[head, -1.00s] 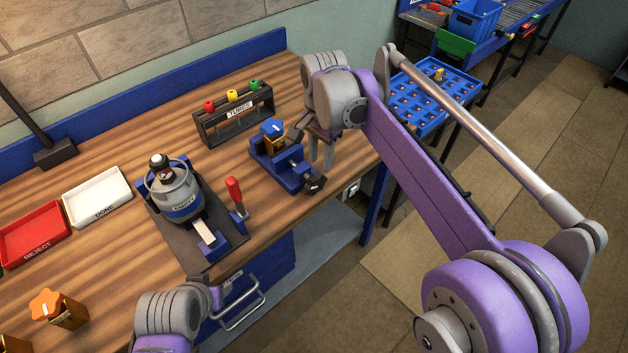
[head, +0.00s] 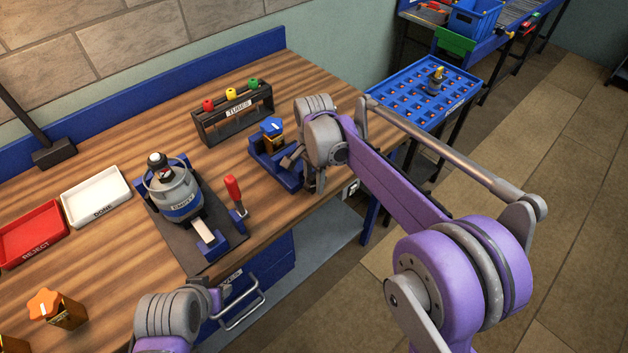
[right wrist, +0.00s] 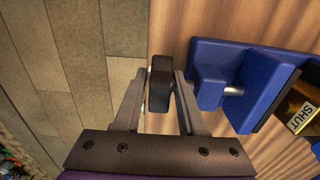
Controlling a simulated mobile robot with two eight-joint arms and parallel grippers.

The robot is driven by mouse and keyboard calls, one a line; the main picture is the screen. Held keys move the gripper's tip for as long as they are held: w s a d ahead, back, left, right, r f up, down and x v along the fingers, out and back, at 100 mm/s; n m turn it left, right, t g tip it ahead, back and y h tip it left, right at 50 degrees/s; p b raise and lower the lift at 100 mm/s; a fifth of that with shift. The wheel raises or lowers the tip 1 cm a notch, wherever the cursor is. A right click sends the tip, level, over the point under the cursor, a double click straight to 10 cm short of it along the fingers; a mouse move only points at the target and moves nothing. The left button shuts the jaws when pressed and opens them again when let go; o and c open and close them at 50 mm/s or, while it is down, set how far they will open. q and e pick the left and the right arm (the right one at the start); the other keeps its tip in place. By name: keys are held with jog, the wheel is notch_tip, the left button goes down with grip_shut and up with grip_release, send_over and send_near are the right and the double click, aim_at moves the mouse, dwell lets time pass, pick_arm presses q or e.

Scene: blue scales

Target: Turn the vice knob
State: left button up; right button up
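The blue vice (head: 265,172) stands near the table's right edge, with a brass block topped by a blue handle (head: 272,126) in it. In the right wrist view the vice (right wrist: 212,82) is at the right, and its dark knob (right wrist: 159,85) sits on a short metal screw. My right gripper (right wrist: 160,100) has one finger on each side of the knob, close to it, with a slight gap; it looks open. In the head view the right gripper (head: 309,182) hides most of the knob. My left gripper (head: 222,293) is low at the table's front edge, its fingers hardly visible.
A tube rack (head: 233,113) stands behind the vice. White (head: 97,197) and red trays (head: 32,234) lie further left. A blue crate tray (head: 427,92) is beyond the table. A SHUT label (right wrist: 300,118) shows.

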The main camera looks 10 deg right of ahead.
jog(key=shift+c, duration=0.3)
grip_shut()
jog(key=shift+w+d+g+y+b, duration=0.15)
jog(key=shift+g+y+b, duration=0.2)
jog(key=shift+g+y, duration=0.7)
jog(key=shift+g+y+b, duration=0.6)
jog(key=shift+g+y, duration=0.45)
jog(key=shift+y, duration=0.7)
jog(key=shift+o, duration=0.3)
grip_release()
